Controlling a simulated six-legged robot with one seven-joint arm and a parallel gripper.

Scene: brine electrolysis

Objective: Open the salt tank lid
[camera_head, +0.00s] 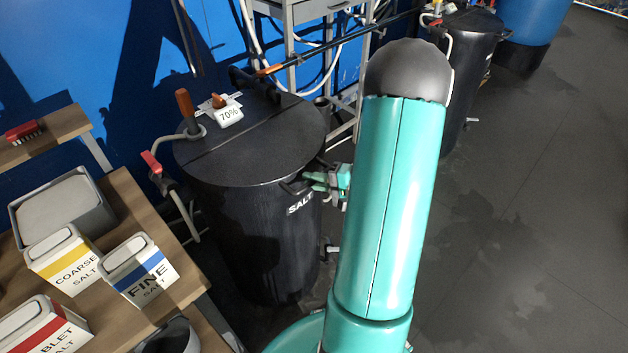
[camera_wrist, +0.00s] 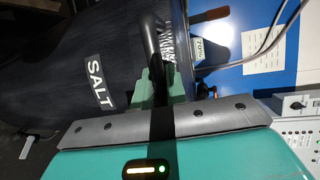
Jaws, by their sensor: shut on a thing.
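The salt tank (camera_head: 262,235) is a dark drum with a white SALT label, left of my arm. Its black lid (camera_head: 265,145) lies flat on top, with a straight seam across it. A black lid handle (camera_head: 295,187) sticks out at the front rim. My gripper (camera_head: 322,181) is at this handle and shut on it. In the wrist view the handle (camera_wrist: 151,40) runs between the green fingers of my gripper (camera_wrist: 160,85), and the SALT label (camera_wrist: 100,82) shows at the left.
A 70% tag (camera_head: 229,115) and a wooden-handled valve (camera_head: 187,108) stand on the rear part of the tank top. A wooden shelf with a coarse salt box (camera_head: 65,262) and fine salt box (camera_head: 140,270) is at left. Dark floor (camera_head: 500,240) is clear at right.

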